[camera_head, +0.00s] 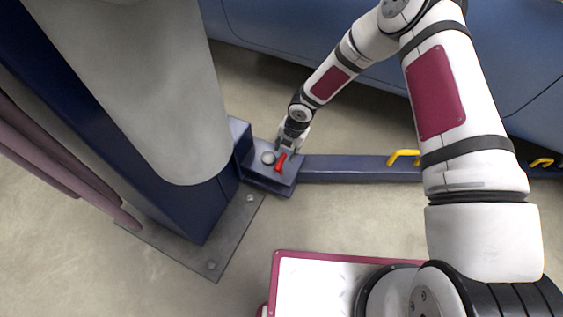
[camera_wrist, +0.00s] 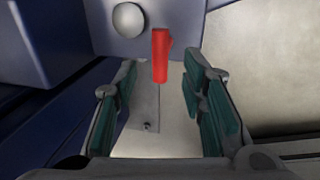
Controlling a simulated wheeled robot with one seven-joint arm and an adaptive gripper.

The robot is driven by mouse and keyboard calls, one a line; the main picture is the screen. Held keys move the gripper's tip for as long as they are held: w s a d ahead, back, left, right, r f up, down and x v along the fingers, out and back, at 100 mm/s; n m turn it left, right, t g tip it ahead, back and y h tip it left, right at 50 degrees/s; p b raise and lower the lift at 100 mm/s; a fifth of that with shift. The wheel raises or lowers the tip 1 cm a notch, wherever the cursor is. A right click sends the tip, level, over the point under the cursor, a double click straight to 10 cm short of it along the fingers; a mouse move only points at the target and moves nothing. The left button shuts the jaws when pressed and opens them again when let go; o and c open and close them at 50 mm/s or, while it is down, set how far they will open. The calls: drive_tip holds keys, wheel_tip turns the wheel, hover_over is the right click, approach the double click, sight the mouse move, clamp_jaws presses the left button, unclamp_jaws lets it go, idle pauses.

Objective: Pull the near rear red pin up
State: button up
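The red pin (camera_head: 280,162) stands on the dark blue block (camera_head: 268,184) at the foot of the blue post, beside a round grey knob (camera_head: 268,157). In the wrist view the red pin (camera_wrist: 161,55) shows between and just beyond the finger pads, with the grey knob (camera_wrist: 128,19) to its upper left. My gripper (camera_head: 286,152) is at the pin in the head view. In the wrist view my gripper (camera_wrist: 163,95) is open, its green pads apart on both sides, with a visible gap to the pin. The pin's lower end is hard to make out.
A blue beam (camera_head: 350,168) runs right from the block, with yellow handles (camera_head: 403,157) on it. The grey column (camera_head: 140,90) and blue post (camera_head: 165,190) stand close on the left. A blue car body (camera_head: 300,25) is behind. Open floor (camera_head: 225,265) lies in front.

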sight(282, 158)
drive_tip(key=f+b, duration=0.1)
drive_tip(key=f, duration=0.1)
drive_tip(key=a+f+b, duration=0.1)
drive_tip(key=f, duration=0.2)
drive_tip(key=f+b, duration=0.1)
drive_tip(key=f, duration=0.2)
drive_tip(key=shift+w+a+f, duration=0.25)
drive_tip(key=shift+a, duration=0.05)
drive_tip(key=shift+c, duration=0.6)
drive_tip(key=shift+r, duration=0.1)
clamp_jaws()
